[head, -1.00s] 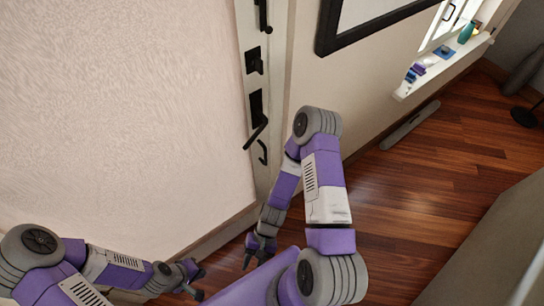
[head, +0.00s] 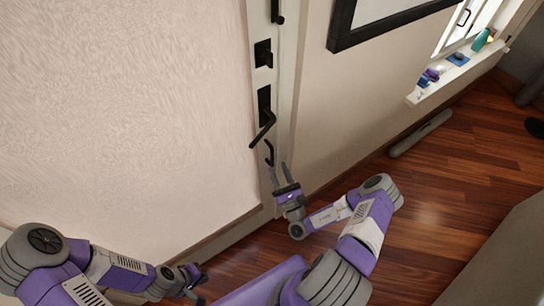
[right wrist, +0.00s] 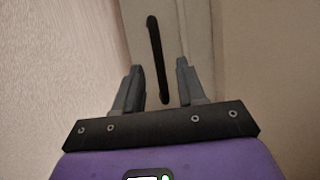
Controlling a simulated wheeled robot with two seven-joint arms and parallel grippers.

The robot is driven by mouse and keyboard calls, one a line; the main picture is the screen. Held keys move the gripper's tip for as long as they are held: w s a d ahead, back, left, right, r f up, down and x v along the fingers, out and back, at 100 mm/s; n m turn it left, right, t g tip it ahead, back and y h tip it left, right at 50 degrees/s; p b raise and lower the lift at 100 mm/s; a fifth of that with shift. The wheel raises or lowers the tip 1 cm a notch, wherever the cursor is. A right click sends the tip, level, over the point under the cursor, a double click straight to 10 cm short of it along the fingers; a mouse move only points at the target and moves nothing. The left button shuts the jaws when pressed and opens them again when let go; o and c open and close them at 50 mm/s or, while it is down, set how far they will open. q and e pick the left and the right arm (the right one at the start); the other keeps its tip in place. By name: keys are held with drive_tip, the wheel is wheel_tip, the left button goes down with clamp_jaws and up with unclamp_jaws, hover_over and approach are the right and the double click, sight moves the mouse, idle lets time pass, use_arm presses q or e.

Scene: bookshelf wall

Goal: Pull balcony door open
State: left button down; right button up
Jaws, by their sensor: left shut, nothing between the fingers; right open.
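The pale door (head: 120,100) fills the left of the head view, with a white edge strip carrying black fittings. My left gripper (head: 199,284) is shut and empty, low at the left, away from the handles.
A black-framed picture (head: 390,22) hangs on the wall right of the door. A white window sill (head: 425,93) with small objects is further right. A grey surface (head: 490,250) fills the lower right.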

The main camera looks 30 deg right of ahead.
sight(272, 164)
drive_tip(key=b+x, duration=0.1)
drive_tip(key=x, duration=0.5)
drive_tip(key=shift+w+a+r, duration=0.1)
drive_tip(key=shift+w+r, duration=0.1)
drive_tip(key=shift+w, duration=0.05)
clamp_jaws()
